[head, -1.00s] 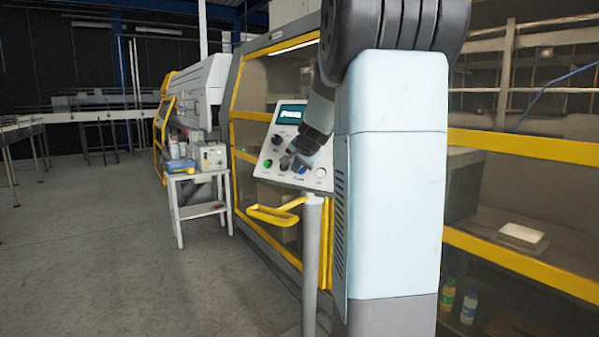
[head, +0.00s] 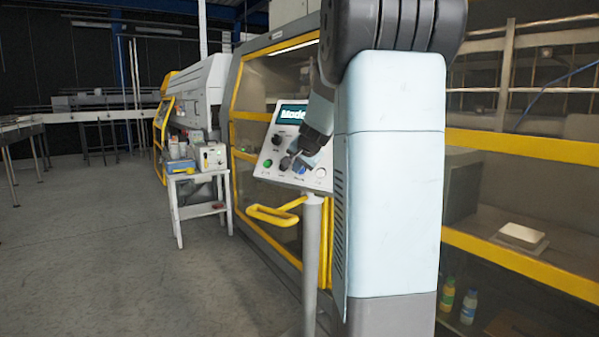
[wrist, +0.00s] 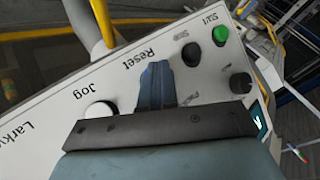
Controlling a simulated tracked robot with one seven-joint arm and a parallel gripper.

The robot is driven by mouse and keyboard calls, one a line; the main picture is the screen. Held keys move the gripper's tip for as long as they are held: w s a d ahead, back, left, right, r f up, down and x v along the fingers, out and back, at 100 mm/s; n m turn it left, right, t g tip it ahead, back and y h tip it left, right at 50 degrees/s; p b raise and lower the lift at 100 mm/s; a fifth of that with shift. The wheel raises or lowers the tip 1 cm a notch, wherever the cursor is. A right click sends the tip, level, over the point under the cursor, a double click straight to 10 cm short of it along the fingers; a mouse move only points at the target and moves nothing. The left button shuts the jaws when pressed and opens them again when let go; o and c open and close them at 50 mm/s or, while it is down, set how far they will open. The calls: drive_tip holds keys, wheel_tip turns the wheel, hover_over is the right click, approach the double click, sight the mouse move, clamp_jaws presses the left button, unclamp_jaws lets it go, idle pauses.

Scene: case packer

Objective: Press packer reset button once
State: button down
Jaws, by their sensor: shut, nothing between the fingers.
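The packer's control panel (head: 283,181) is a tilted pale box on a grey post. In the wrist view the panel (wrist: 60,103) appears turned around, with the printed word Reset near its middle. My gripper (wrist: 157,68) is shut and empty, its blue-grey fingertips over the panel beside that word. The reset button itself is hidden behind the fingers, and I cannot tell whether they touch it. In the head view my gripper (head: 293,162) is at the panel's lower face, with a small blue spot beside it. The panel's screen (head: 292,114) shows large letters starting "Mode".
A white Jog button (wrist: 99,114) is on one side of my fingers. A dark Stop button (wrist: 191,54), a green Start button (wrist: 220,35) and a black knob (wrist: 240,83) are on the other. A yellow handle (head: 272,216) sits below the panel. A small cart (head: 176,190) stands left.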

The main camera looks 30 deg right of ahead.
drive_tip(key=shift+s+a+r, duration=0.25)
drive_tip(key=shift+a+r, duration=0.1)
drive_tip(key=shift+a, duration=0.2)
drive_tip(key=shift+s+a+r, duration=0.3)
drive_tip(key=shift+a+r, duration=0.1)
drive_tip(key=shift+a, duration=0.3)
drive_tip(key=shift+s+a+r, duration=0.25)
drive_tip(key=shift+a+r, duration=0.2)
drive_tip(key=shift+a, duration=0.2)
drive_tip(key=shift+s+a+r, duration=0.3)
drive_tip(key=shift+a+r, duration=0.1)
drive_tip(key=shift+a, duration=0.3)
drive_tip(key=s+a+f+n+g+y, duration=0.15)
drive_tip(key=s+a+n, duration=0.45)
drive_tip(key=s+a, duration=0.85)
drive_tip(key=s+a+f+n+g, duration=0.1)
drive_tip(key=s+a+f+n, duration=0.1)
drive_tip(key=s, duration=0.7)
drive_tip(key=s+a+f+n+g, duration=0.1)
drive_tip(key=s+a+f+n, duration=0.2)
drive_tip(key=s, duration=0.6)
drive_tip(key=shift+a+f+n, duration=0.25)
drive_tip(key=shift+f+n, duration=0.25)
drive_tip(key=shift+f, duration=0.3)
